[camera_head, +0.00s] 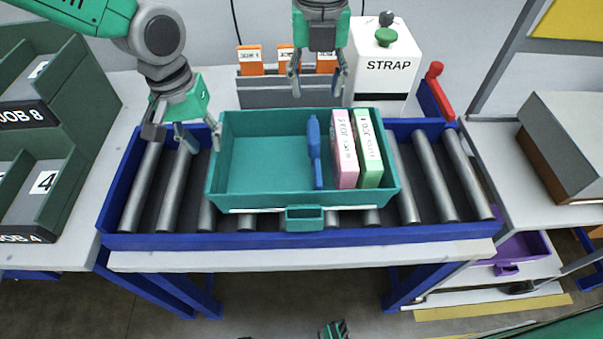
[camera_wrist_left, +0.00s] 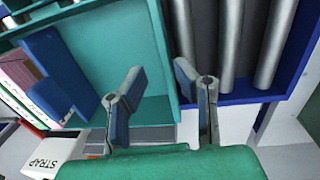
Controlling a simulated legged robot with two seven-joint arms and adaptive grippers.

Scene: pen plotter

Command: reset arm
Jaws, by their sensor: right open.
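My left gripper (camera_head: 201,140) is open beside the back left corner of the teal tote (camera_head: 265,120). In the left wrist view, my left gripper's fingers (camera_wrist_left: 158,78) stand apart, with the tote's side wall (camera_wrist_left: 164,45) showing between them. I cannot tell whether they touch it. My right gripper (camera_head: 317,82) is open and empty, above and behind the tote's back edge. The tote sits on the roller conveyor (camera_head: 168,190). It holds a blue long-shaped item (camera_head: 315,150), a pink box (camera_head: 344,150) and a green box (camera_head: 368,150) on its right side.
A white STRAP machine (camera_head: 387,75) with a green knob and red handle stands behind the conveyor. Orange-labelled cards (camera_head: 251,62) stand in a grey holder. Green bins (camera_head: 55,120) are at the left, a grey-brown box (camera_head: 565,140) at the right. Rollers at the conveyor's right end are clear.

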